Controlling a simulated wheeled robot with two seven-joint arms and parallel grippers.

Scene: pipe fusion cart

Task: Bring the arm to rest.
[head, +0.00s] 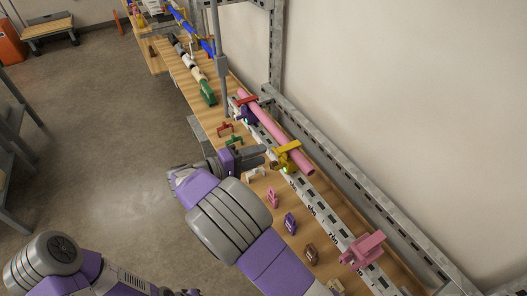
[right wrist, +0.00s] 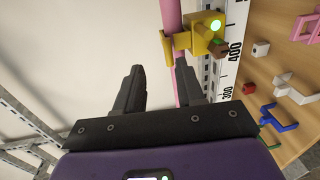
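My right arm, purple and grey, reaches up from the bottom of the head view over the wooden cart. Its gripper (head: 258,154) is just left of the yellow clamp (head: 287,157) on the pink pipe (head: 270,126). In the right wrist view the two dark fingers (right wrist: 158,82) stand apart, with only wall seen between most of their length. The pink pipe (right wrist: 171,16) and yellow clamp (right wrist: 196,38) with a lit green button lie beyond the right finger; I cannot tell whether they touch. My left arm shows at the bottom left of the head view; its gripper is out of view.
The cart top (head: 205,115) carries a marked ruler rail (head: 316,206), a pink clamp (head: 362,250) and several small coloured parts. A grey post (head: 222,70) and metal frame (head: 380,228) stand close by. Open floor (head: 110,140) lies left.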

